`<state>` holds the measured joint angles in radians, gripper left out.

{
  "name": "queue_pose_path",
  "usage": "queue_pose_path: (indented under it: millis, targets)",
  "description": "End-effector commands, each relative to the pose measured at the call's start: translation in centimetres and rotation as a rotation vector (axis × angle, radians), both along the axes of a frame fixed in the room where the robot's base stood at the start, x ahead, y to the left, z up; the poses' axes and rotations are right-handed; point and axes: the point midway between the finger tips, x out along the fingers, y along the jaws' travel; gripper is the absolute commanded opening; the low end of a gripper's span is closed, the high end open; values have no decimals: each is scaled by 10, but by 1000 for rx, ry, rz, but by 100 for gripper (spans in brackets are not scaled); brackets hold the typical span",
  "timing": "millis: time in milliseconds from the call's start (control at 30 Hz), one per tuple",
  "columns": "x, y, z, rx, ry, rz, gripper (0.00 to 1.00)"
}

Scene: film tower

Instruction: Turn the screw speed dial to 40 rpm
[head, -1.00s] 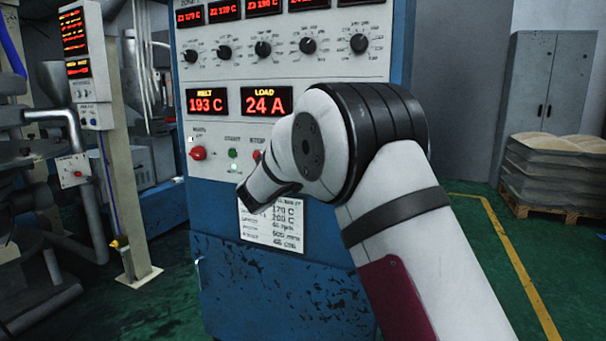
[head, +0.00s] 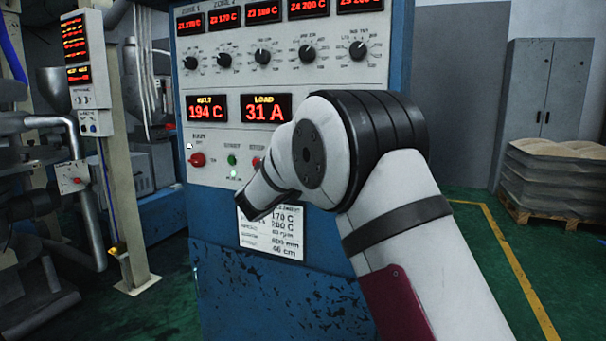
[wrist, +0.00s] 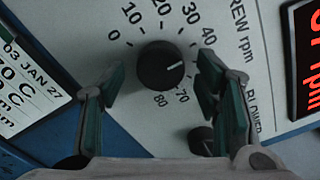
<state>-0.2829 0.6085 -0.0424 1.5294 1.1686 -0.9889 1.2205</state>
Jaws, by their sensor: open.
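The screw speed dial (wrist: 161,66) is a round black knob with a white pointer line, on the panel in the wrist view. Its printed scale runs from 0 at the left, over the top, to 80 below. The pointer aims right and slightly up, past 40 and short of 70; the numbers there are hidden behind my right finger. My gripper (wrist: 163,82) is open, with its green-padded fingers on either side of the dial and gaps showing between pads and knob. In the head view my arm hides the dial and gripper.
A second black knob (wrist: 201,140) sits near the BLOWER label, partly behind my right finger. A red display (wrist: 304,58) ending in rpm is cut off at right. The blue cabinet (head: 220,270) carries a red selector (head: 197,160), a paper sheet (head: 272,236) and a load display (head: 266,108).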

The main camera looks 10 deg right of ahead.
Motion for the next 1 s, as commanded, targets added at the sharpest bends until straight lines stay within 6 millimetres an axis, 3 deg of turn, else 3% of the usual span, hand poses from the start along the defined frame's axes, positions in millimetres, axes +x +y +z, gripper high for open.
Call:
queue_pose_path:
  millis: [600, 1000]
  targets:
    - [-84, 62, 0, 1, -1, 1, 57]
    - [-95, 69, 0, 1, -1, 0, 57]
